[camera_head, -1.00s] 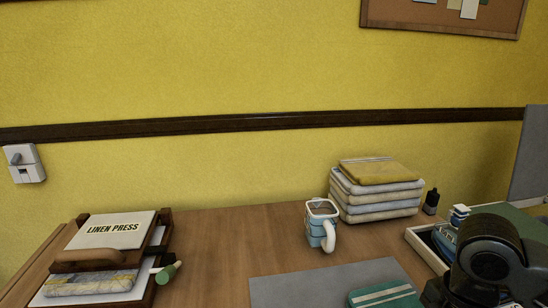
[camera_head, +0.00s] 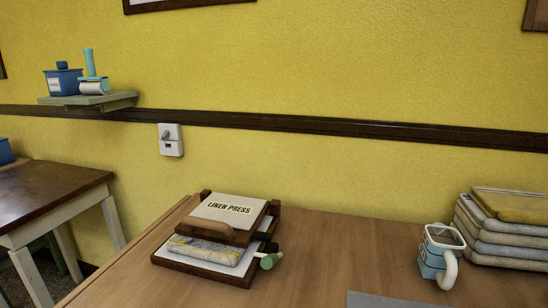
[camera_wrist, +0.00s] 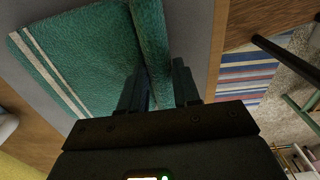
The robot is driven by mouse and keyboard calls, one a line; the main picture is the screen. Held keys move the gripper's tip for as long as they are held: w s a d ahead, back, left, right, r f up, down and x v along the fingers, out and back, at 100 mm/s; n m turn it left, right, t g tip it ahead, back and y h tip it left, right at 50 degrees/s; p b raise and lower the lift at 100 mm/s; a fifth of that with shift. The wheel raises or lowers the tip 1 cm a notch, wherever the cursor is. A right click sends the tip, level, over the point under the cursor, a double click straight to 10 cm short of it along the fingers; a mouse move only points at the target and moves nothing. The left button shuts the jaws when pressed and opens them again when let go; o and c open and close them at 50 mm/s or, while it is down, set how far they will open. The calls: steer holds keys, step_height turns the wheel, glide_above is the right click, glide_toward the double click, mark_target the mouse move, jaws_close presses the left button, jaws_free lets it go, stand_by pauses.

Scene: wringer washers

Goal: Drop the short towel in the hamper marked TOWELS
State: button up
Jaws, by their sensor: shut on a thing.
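A green towel with pale stripes (camera_wrist: 75,75) fills the left and top of the wrist view. My gripper (camera_wrist: 160,90) is shut on a green fold of it, between the two dark fingers. The flat striped part lies over a grey mat, and I cannot tell whether it still touches it. The head view shows neither my gripper nor the green towel. No hamper marked TOWELS is in either view.
The wooden table (camera_head: 330,255) holds a linen press (camera_head: 215,240), a blue and white mug (camera_head: 440,255) and a stack of folded cloths (camera_head: 505,228). The grey mat (camera_head: 385,300) shows at the front edge. A darker table (camera_head: 45,195) stands left. A striped rug (camera_wrist: 245,75) lies below.

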steer(key=shift+r, duration=0.1)
stand_by(0.5)
steer(key=shift+r+p, duration=2.3)
steer(key=shift+r, duration=0.6)
